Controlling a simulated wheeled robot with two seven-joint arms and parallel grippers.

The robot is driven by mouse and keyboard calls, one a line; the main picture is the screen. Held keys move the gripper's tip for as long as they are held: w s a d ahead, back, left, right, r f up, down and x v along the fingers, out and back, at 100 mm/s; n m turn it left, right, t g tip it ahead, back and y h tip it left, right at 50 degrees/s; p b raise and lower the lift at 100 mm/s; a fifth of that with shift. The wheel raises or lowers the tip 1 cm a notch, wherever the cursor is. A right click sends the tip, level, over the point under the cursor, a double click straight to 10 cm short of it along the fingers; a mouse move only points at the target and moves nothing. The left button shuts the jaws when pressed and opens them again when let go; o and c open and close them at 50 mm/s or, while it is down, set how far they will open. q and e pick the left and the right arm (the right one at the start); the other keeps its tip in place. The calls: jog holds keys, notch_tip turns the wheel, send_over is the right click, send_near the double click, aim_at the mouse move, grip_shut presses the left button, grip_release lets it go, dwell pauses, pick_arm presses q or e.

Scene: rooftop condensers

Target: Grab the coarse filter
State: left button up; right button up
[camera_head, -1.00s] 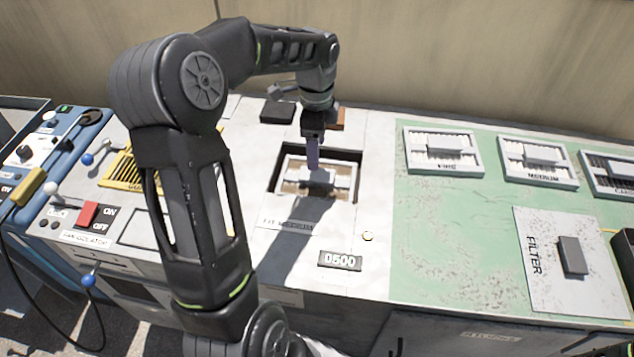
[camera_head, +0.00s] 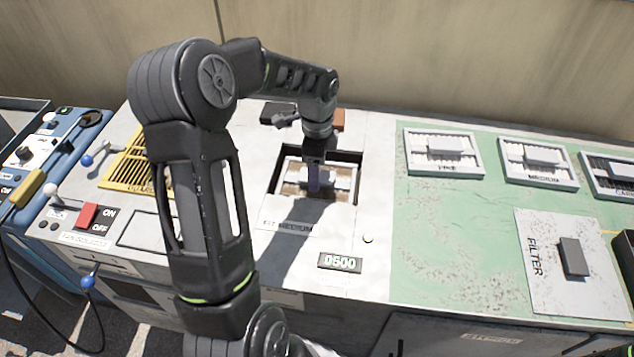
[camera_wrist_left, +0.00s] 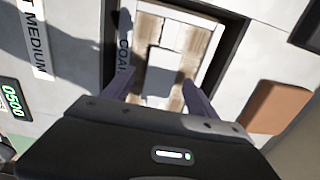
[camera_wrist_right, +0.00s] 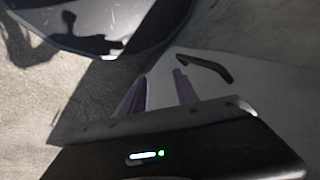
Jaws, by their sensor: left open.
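The coarse filter (camera_head: 290,185) is a worn, pale framed panel with a raised block handle. It sits in a dark-edged recess in the bench top, and part of its label, "COA", shows in the left wrist view (camera_wrist_left: 124,50). My left gripper (camera_head: 314,190) points down over it, open, with its fingers on either side of the handle (camera_wrist_left: 164,72). The gripper hides part of the filter in the head view, and I cannot tell whether the fingers touch the handle. My right gripper (camera_wrist_right: 162,78) is open and empty, away from the bench.
On the green mat (camera_head: 440,260) lie fine (camera_head: 430,162), medium (camera_head: 528,178) and carbon (camera_head: 618,188) filters and a plate marked "FILTER" (camera_head: 545,285). A yellow grille (camera_head: 125,172), a red switch (camera_head: 88,214) and a "0500" display (camera_head: 340,262) are nearby.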

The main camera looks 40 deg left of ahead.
pick_arm(q)
jog(key=shift+f, duration=0.6)
jog(key=shift+c, duration=0.4)
jog(key=shift+r, duration=0.1)
grip_shut()
